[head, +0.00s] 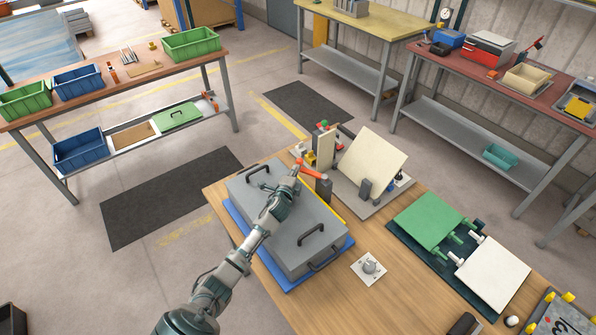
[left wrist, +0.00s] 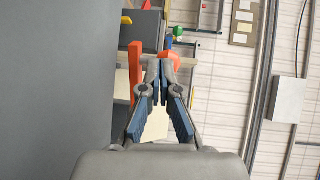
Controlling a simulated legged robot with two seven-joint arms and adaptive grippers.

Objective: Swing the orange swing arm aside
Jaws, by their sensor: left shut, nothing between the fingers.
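The orange swing arm (head: 311,171) is a short bar at the left end of the panel bender (head: 362,180), just beyond the grey box. My left gripper (head: 294,174) reaches over the box, with its fingertips close to the arm's left end. In the left wrist view the gripper (left wrist: 160,72) is shut and empty. There an upright orange bar (left wrist: 135,72) stands left of the fingertips, and a rounded orange-red part shows behind them. I cannot tell whether the fingers touch the swing arm. My right gripper is not in view.
The grey lidded box (head: 300,232) with black handles sits on a blue base below my left arm. A pale tilted panel (head: 371,160) stands right of the swing arm. A knob plate (head: 369,267) and a green-and-white panel fixture (head: 430,220) lie farther right on the wooden table.

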